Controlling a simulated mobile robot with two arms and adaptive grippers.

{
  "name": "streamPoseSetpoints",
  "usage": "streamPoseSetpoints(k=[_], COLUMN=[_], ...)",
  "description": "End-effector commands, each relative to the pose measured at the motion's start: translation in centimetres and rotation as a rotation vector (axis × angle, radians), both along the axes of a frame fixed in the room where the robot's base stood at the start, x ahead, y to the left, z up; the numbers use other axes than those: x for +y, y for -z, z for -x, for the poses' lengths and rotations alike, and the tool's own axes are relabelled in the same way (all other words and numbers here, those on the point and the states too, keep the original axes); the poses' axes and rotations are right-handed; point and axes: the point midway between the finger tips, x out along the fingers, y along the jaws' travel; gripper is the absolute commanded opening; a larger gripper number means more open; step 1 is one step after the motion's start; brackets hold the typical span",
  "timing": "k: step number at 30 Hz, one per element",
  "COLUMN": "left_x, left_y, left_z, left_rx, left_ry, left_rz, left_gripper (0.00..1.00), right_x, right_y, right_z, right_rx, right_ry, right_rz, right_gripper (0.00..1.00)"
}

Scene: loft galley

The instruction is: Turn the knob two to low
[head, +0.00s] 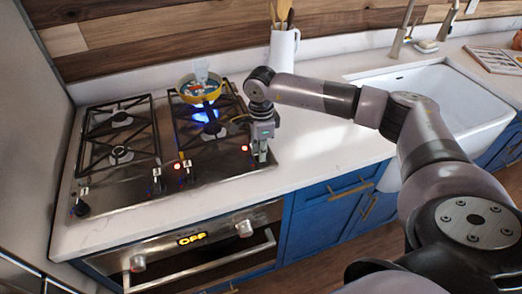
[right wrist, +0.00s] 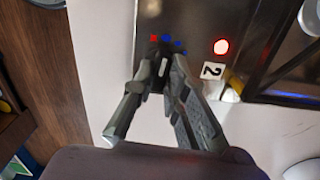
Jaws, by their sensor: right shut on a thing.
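My right gripper (head: 262,155) reaches down to the front right corner of the stove top (head: 110,195). In the right wrist view its fingers (right wrist: 158,65) are closed together around a small dark knob, mostly hidden between them. Red and blue marks show around that knob. Beside it are a white label reading 2 (right wrist: 212,71) and a lit red light (right wrist: 221,46). The knob's exact angle cannot be told. Other knobs stand along the front edge: a left one (head: 81,208), a middle one (head: 157,186) and another (head: 190,173). My left gripper is not in view.
A yellow pan (head: 199,89) with food sits on the back right burner; blue flame (head: 207,116) shows near it. A white utensil jug (head: 283,48) stands behind my arm. The oven (head: 190,240) below reads OFF. The counter (head: 315,150) right of the stove is clear.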

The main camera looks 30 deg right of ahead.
Motion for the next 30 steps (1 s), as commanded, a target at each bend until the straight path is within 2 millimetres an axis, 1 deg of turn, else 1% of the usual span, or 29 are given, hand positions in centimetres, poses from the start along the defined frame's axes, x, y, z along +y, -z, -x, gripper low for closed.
streamPoseSetpoints(k=[8,21,30], left_x=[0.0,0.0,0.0], left_y=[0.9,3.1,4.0], left_z=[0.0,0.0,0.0], left_rx=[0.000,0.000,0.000], left_ry=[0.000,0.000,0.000], left_rz=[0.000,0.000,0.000], left_gripper=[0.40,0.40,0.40], right_x=[0.0,0.0,0.0], right_y=[0.2,0.2,0.1], right_z=[0.0,0.0,0.0], right_rx=[-0.002,-0.002,-0.002], right_ry=[0.107,0.482,0.708], right_rz=[0.001,0.001,0.001], right_gripper=[0.00,0.00,0.00])
